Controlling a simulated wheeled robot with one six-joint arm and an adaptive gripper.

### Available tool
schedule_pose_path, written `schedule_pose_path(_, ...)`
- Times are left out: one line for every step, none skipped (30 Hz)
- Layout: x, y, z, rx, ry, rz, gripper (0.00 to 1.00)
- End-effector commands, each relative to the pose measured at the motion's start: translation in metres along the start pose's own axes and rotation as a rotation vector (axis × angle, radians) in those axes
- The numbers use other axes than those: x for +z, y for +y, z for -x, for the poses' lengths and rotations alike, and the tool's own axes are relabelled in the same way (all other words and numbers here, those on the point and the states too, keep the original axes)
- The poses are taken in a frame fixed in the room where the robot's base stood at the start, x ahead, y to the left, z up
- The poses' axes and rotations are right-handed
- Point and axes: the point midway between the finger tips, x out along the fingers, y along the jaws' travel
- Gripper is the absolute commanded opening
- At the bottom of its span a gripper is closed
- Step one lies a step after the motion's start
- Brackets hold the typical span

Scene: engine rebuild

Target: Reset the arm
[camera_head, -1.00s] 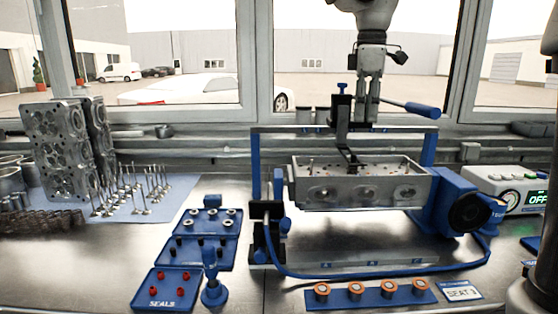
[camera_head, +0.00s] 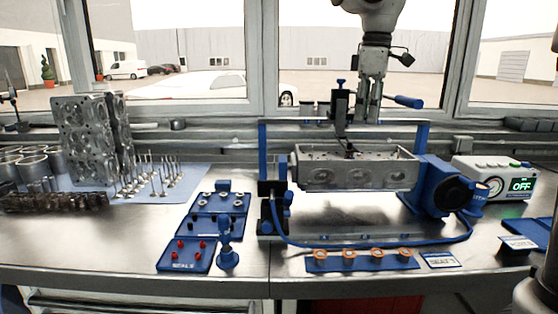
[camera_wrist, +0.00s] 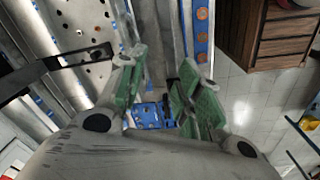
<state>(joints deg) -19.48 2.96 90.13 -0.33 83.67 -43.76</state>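My gripper (camera_head: 368,112) hangs fingers-down behind the blue-handled lever of the spring compressor (camera_head: 341,110), above the back of the cylinder head (camera_head: 357,172) in its blue fixture. In the wrist view its two green-padded fingers (camera_wrist: 163,88) stand apart with nothing seen between them. The black compressor arm (camera_wrist: 62,62) passes close to the left finger; I cannot tell if they touch. The blue lever handle (camera_head: 408,102) points right.
A blue seal tray (camera_head: 184,254), a blue-knobbed tool (camera_head: 228,252) and a blue strip with copper-coloured rings (camera_head: 362,264) lie in front. Upright heads (camera_head: 84,140) and valves stand left. A control box reading OFF (camera_head: 498,176) is right. Bare bench lies at front left.

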Motion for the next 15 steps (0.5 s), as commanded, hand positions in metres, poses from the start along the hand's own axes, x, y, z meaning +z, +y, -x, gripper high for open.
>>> schedule_pose_path(0.000,0.000,-0.008,-0.002,-0.002,-0.034,0.35)
schedule_pose_path(0.001,-0.001,-0.013,-0.003,-0.003,-0.060,0.35)
schedule_pose_path(0.002,-0.002,-0.020,-0.003,-0.003,-0.097,0.35)
schedule_pose_path(0.003,-0.004,-0.025,-0.002,-0.001,-0.128,0.35)
schedule_pose_path(0.006,-0.006,-0.031,-0.001,0.000,-0.160,0.35)
schedule_pose_path(0.011,-0.009,-0.037,0.001,0.003,-0.206,0.35)
schedule_pose_path(0.015,-0.012,-0.042,0.005,0.008,-0.244,0.35)
schedule_pose_path(0.021,-0.015,-0.045,0.007,0.012,-0.281,0.35)
schedule_pose_path(0.029,-0.020,-0.051,0.012,0.019,-0.332,0.35)
schedule_pose_path(0.035,-0.023,-0.055,0.015,0.025,-0.370,0.35)
schedule_pose_path(0.043,-0.027,-0.058,0.019,0.031,-0.409,0.35)
schedule_pose_path(0.054,-0.033,-0.063,0.025,0.040,-0.462,0.35)
schedule_pose_path(0.062,-0.037,-0.066,0.029,0.048,-0.502,0.35)
schedule_pose_path(0.071,-0.042,-0.070,0.034,0.056,-0.542,0.35)
schedule_pose_path(0.085,-0.049,-0.075,0.039,0.067,-0.598,0.35)
